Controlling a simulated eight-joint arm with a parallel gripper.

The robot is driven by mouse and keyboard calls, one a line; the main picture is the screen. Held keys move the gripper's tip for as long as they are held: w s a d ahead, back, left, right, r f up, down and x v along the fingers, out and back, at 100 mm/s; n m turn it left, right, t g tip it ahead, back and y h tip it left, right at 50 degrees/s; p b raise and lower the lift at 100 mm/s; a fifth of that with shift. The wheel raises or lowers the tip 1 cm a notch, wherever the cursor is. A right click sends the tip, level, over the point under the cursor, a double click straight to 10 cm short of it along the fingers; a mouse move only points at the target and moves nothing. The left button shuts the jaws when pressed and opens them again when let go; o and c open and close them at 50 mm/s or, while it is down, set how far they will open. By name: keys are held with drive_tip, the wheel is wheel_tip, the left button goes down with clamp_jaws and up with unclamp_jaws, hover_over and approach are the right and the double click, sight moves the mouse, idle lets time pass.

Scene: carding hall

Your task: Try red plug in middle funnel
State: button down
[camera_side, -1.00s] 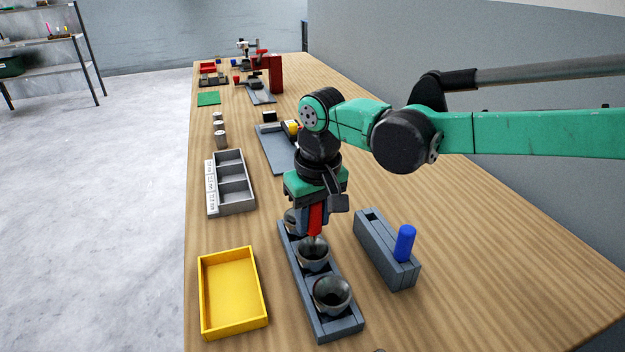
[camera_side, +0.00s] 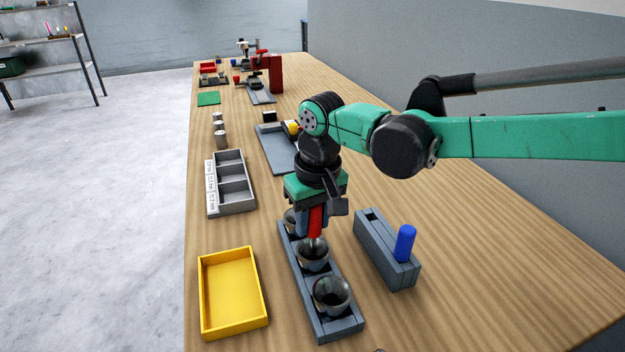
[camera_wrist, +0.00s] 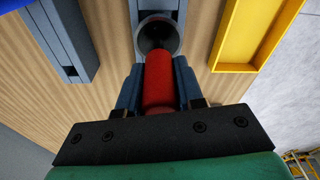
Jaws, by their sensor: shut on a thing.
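My gripper (camera_side: 312,222) is shut on the red plug (camera_side: 316,221), which hangs upright with its narrow grey tip down. The tip is in the mouth of the middle funnel (camera_side: 313,259); how deep it sits is hidden. The three grey metal funnels stand in a row in a dark grey rack (camera_side: 338,326). The front funnel (camera_side: 332,297) is empty, and the rear funnel (camera_side: 291,220) is partly hidden behind my gripper. In the wrist view the red plug (camera_wrist: 159,82) lies between my fingers, its dark tip overlapping a funnel (camera_wrist: 145,36).
A grey block (camera_side: 376,245) with a blue plug (camera_side: 405,242) standing in it is close on the right. A yellow tray (camera_side: 203,298) lies to the left, and a grey compartment tray (camera_side: 243,208) behind it. The tabletop at the right is clear.

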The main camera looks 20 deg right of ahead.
sight(313, 234)
drive_tip(key=shift+f, duration=1.75)
idle(1.3)
drive_tip(key=shift+r, duration=0.15)
idle(0.7)
drive_tip(key=shift+r, duration=3.85)
